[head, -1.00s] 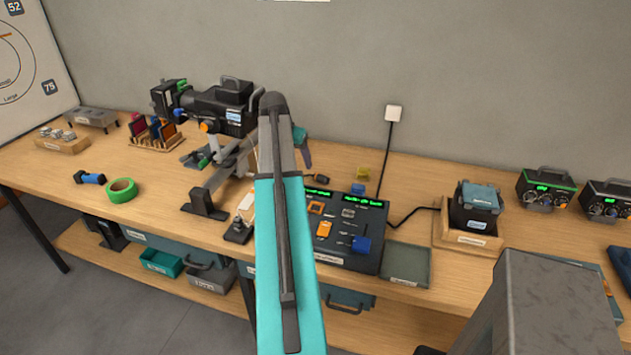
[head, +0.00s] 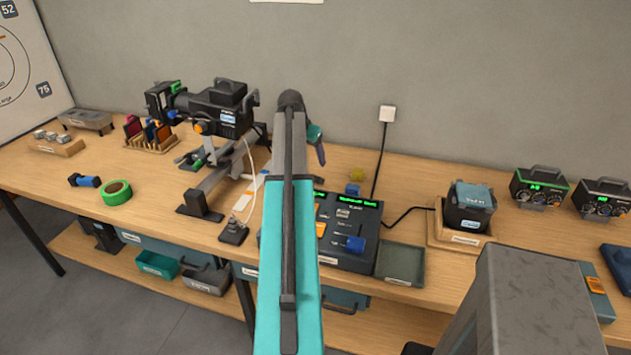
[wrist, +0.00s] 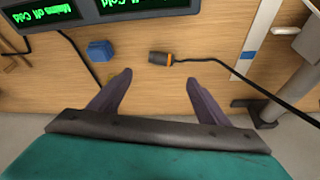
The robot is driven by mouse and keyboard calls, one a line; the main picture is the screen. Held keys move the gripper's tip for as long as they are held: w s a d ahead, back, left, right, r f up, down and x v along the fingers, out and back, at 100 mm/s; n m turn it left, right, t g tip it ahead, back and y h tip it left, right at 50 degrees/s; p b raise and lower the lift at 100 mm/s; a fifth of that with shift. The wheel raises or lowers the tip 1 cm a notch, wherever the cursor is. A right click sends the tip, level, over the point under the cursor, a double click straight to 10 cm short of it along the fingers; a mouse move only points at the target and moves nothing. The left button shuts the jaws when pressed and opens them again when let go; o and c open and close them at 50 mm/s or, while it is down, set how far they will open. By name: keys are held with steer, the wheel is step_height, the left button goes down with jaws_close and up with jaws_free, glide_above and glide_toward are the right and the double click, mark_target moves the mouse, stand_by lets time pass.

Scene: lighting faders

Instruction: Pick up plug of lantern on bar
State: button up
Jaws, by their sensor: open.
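The plug (wrist: 160,58) is a small dark connector with an orange ring, lying on the wooden bench in the wrist view. Its black cable runs off to the right. In the head view my arm hides the plug. My gripper (wrist: 159,77) is open and empty, its two dark purple fingers apart. The plug lies ahead of the gap between the fingertips, apart from both. In the head view my gripper (head: 317,145) is mostly behind my arm. The black lantern (head: 222,105) sits on the grey bar (head: 222,172) to the left.
A blue block (wrist: 100,50) lies left of the plug in the wrist view, near the fader desk (wrist: 100,12). In the head view the desk (head: 345,258) is partly behind my arm. A grey tray (head: 401,263) and a boxed black unit (head: 468,207) stand to the right.

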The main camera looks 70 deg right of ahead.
steer(key=p, duration=0.2)
glide_above(315, 176)
steer(key=a, duration=0.2)
steer(key=shift+f, duration=3.4)
steer(key=shift+f, duration=0.15)
steer(key=shift+p+x, duration=0.95)
steer(key=shift+x, duration=0.3)
steer(key=shift+p+x, duration=0.35)
steer(key=shift+x, duration=0.85)
steer(key=shift+w+a, duration=0.1)
steer(key=c, duration=1.2)
